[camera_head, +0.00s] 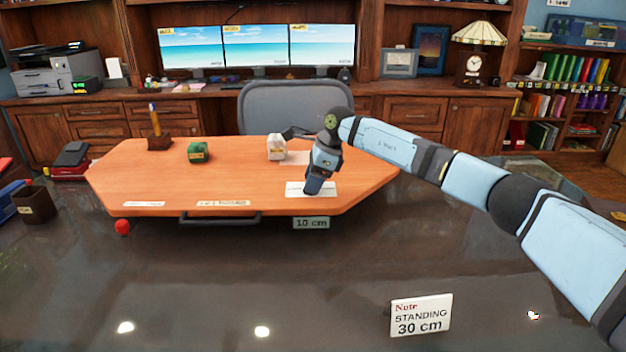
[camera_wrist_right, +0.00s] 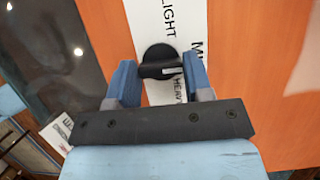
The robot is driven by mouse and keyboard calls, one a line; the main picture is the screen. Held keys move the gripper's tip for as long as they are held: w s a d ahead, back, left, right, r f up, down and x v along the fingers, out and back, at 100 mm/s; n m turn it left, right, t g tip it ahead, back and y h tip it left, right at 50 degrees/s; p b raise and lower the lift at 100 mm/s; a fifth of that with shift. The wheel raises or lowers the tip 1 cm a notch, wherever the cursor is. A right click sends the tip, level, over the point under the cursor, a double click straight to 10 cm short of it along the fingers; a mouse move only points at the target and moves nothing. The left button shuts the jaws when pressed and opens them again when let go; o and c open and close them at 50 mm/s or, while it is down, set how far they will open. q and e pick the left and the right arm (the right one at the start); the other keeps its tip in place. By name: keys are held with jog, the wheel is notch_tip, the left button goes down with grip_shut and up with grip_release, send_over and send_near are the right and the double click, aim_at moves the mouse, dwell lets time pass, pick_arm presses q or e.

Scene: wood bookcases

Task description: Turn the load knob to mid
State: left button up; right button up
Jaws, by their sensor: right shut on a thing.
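The load knob (camera_wrist_right: 158,60) is black and round with a raised bar across it, seen in the right wrist view. It sits on a white label strip (camera_wrist_right: 152,12) marked LIGHT, M-something and HEAVY; part of the middle word is cut off. A small light mark shows at the right end of the bar, towards the middle word. My right gripper (camera_wrist_right: 159,76) has its blue fingers at both ends of the bar, shut on the knob. In the head view my right gripper (camera_head: 317,188) points down over the white strip (camera_head: 296,190) and hides the knob. My left gripper is not in view.
The orange desktop (camera_head: 230,175) carries a green block (camera_head: 199,152), a white block (camera_head: 276,147) and a pen holder (camera_head: 158,141). A grey handle (camera_head: 220,218) and a red knob (camera_head: 122,227) are at its front edge. A note sign (camera_head: 421,315) stands on the dark glossy surface in front.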

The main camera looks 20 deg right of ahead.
jog(key=o, duration=0.9)
jog(key=shift+d+r, duration=0.2)
jog(key=shift+r, duration=0.3)
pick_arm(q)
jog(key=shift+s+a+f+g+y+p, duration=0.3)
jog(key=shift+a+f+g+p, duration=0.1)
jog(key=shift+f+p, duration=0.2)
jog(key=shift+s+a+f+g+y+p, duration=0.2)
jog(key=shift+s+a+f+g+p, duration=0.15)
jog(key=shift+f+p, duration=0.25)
pick_arm(e)
jog(key=shift+v, duration=6.4)
jog(key=shift+s, duration=0.1)
